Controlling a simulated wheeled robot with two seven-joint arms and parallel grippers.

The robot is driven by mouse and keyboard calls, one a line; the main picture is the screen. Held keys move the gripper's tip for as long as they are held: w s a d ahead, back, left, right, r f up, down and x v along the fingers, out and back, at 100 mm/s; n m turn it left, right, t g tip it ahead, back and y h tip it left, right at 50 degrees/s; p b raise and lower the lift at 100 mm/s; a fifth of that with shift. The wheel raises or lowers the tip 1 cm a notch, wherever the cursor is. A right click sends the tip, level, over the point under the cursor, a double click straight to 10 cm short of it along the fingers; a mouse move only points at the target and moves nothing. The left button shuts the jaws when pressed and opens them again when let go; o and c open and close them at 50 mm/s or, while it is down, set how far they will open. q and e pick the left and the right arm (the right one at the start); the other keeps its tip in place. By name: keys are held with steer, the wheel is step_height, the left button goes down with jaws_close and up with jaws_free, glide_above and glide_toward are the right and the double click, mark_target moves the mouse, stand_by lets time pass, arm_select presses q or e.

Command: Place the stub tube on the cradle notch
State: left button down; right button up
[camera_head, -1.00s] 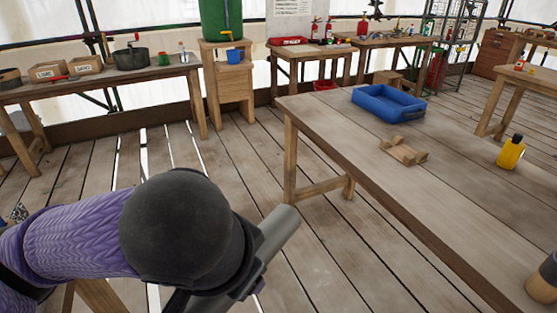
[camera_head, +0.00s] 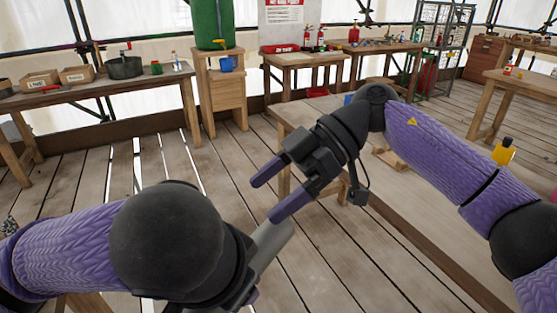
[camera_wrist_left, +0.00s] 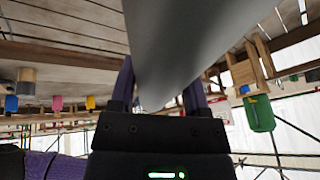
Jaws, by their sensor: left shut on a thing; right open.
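The grey stub tube (camera_head: 272,243) is held beside my left wrist, tilted, its free end pointing up and right over the floor. In the left wrist view the tube (camera_wrist_left: 195,40) runs between the fingers of my left gripper (camera_wrist_left: 160,92), which is shut on it. My right gripper (camera_head: 264,200) is open and empty, its fingertips just above the tube's free end; I cannot tell whether they touch it. The wooden cradle (camera_head: 390,158) lies on the table, partly hidden behind my right arm; its notch is not clearly visible.
The long wooden table (camera_head: 420,238) stands at the right. A yellow bottle (camera_head: 503,153) is on it. Side benches (camera_head: 100,95) with pots and boxes line the back.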

mark_target(263, 226)
arm_select(q)
steer(key=shift+a, duration=0.15)
arm_select(e)
steer(key=s+r+n+h, duration=0.1)
steer(key=n+h, duration=0.1)
steer(key=s+a+r+n+t+h, duration=0.1)
steer(key=n+h, duration=0.1)
steer(key=shift+s+r+n, duration=0.1)
steer(key=shift+r+n, duration=0.05)
steer(key=shift+n, duration=0.15)
steer(key=r+n+t+h, duration=0.3)
steer(key=h, duration=0.1)
steer(key=shift+s+d+n+t, duration=0.3)
steer(key=shift+s+d, duration=0.1)
steer(key=shift+d+r+t+h, duration=0.1)
steer(key=shift+d+t+h, duration=0.05)
steer(key=shift+t+h, duration=0.2)
steer(key=x, duration=1.1)
steer(key=shift+w+f, duration=0.15)
steer(key=shift+f, duration=0.2)
steer(key=shift+c, duration=0.3)
steer(key=shift+r+n, duration=0.1)
steer(key=shift+n, duration=0.2)
jaws_close()
arm_select(q)
jaws_free()
